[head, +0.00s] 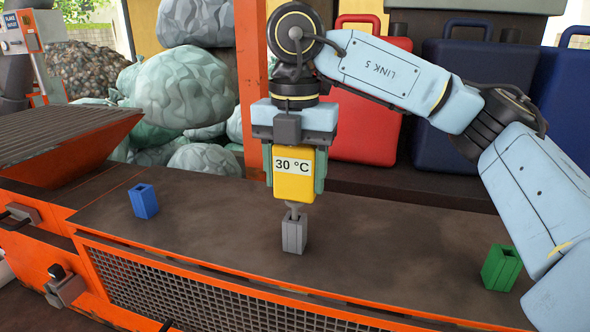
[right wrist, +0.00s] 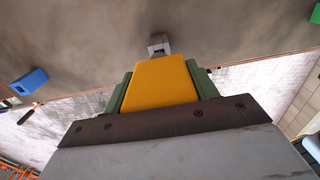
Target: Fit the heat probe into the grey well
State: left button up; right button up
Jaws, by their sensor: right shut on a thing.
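The heat probe (head: 294,187) is a yellow block with a "30 °C" display and a short grey tip below it. My right gripper (head: 295,172) is shut on it, with green fingers on both sides, and holds it upright. The grey well (head: 293,236) is a small square block standing on the dark bench directly beneath. The probe's tip meets the well's top opening; how deep it sits I cannot tell. In the right wrist view the probe (right wrist: 160,82) hides part of the grey well (right wrist: 158,41). My left gripper is not in view.
A blue well (head: 144,201) stands to the left and a green well (head: 501,268) to the right, near my right arm. Red and dark blue cases and full bags stand behind. An orange mesh edge runs along the front.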

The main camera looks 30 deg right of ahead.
jog(key=shift+f+b, duration=0.85)
jog(key=shift+f, duration=0.25)
jog(key=o, duration=1.1)
notch_tip(320, 180, up, 13)
jog(key=shift+r+p, duration=0.15)
jog(key=shift+p, duration=1.05)
